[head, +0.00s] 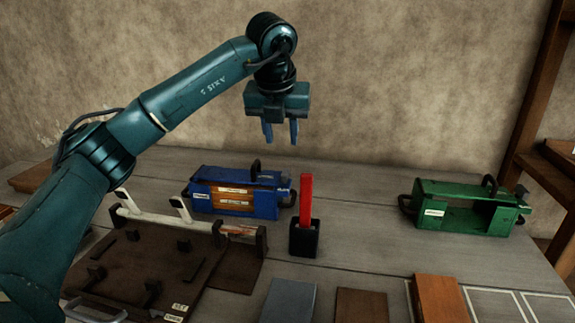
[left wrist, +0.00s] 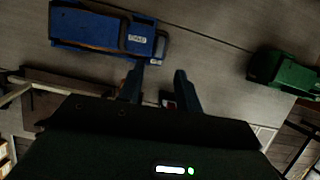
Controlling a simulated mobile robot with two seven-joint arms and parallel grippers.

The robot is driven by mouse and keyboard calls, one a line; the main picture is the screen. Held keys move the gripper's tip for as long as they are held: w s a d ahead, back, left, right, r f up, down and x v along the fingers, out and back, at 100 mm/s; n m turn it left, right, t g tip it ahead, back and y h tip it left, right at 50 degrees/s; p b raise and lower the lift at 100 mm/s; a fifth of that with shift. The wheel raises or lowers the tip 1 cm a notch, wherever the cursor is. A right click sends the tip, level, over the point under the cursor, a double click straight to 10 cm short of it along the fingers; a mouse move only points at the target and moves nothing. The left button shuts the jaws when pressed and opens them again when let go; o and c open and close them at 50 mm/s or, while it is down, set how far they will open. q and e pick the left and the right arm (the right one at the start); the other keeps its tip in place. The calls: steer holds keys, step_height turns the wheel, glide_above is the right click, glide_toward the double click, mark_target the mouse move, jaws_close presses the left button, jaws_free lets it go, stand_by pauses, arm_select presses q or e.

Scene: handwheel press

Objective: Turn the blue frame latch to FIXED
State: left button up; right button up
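The blue frame (head: 267,204) stands on the grey table near the back, with wooden pieces inside it and black handles. A small black upright part (head: 255,167) rises from its top; I cannot tell whether it is the latch or how it is set. In the left wrist view the blue frame (left wrist: 75,32) lies at upper left with a white label (left wrist: 138,39), too small to read surely. My right gripper is out of view.
A green frame (head: 455,215) stands at right. A red bar (head: 305,198) stands upright in a black holder (head: 304,240) close by the blue frame. A dark brown board (head: 150,265) with a pale rod lies at front left. Flat blocks (head: 361,305) lie at the front edge.

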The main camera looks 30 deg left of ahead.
mark_target(285, 172)
arm_select(q)
steer(key=x, duration=1)
steer(key=shift+w+f, duration=0.15)
steer(key=shift+f, duration=0.2)
steer(key=shift+c, duration=0.5)
jaws_close()
